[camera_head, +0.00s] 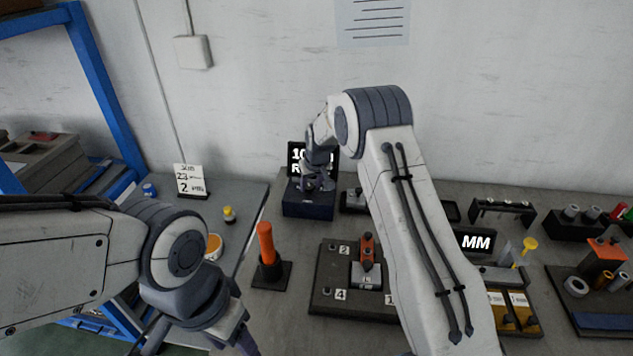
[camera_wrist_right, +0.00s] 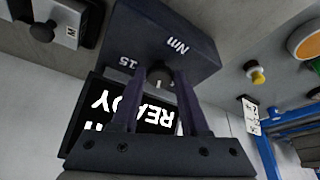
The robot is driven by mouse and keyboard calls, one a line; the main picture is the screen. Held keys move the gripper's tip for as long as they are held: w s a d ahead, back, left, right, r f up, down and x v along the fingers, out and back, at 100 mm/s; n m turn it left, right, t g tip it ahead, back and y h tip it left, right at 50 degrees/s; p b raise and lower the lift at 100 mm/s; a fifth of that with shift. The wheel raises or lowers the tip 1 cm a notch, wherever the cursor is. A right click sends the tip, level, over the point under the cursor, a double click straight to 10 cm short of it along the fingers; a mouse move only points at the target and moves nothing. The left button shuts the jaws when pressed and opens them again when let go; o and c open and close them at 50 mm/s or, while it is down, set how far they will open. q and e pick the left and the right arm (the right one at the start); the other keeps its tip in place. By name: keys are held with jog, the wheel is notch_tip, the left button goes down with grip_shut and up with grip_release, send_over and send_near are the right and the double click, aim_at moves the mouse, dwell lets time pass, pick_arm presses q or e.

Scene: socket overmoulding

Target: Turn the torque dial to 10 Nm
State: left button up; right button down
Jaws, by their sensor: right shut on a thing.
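The torque box (camera_head: 308,206) is dark blue and stands on the bench below a black display (camera_head: 296,158). In the head view the display reads "10" and a word starting with "R", partly hidden by my right arm. In the right wrist view the box (camera_wrist_right: 185,38) shows "Nm" and "15", and the display (camera_wrist_right: 95,105) reads "READY" upside down. My right gripper (camera_head: 318,184) is at the box. In the wrist view its fingers (camera_wrist_right: 163,82) are shut on the dial knob (camera_wrist_right: 158,72); the pointer is not readable. My left gripper (camera_head: 235,335) is low at left, its fingertips cut off.
An orange-handled tool (camera_head: 267,245) stands in front of the box. A dark numbered plate (camera_head: 325,285) with an orange-topped part lies beside my right forearm. Several fixtures fill the right side.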

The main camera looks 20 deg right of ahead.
jog(key=shift+w+a+m+h+b, duration=0.1)
jog(key=shift+a+m+h+b, duration=0.25)
jog(key=shift+m, duration=0.75)
jog(key=shift+m+h+b, duration=0.35)
jog(key=shift+m, duration=0.45)
jog(key=shift+r, duration=0.1)
jog(key=shift+d, duration=0.1)
jog(key=shift+c, duration=2.1)
grip_release()
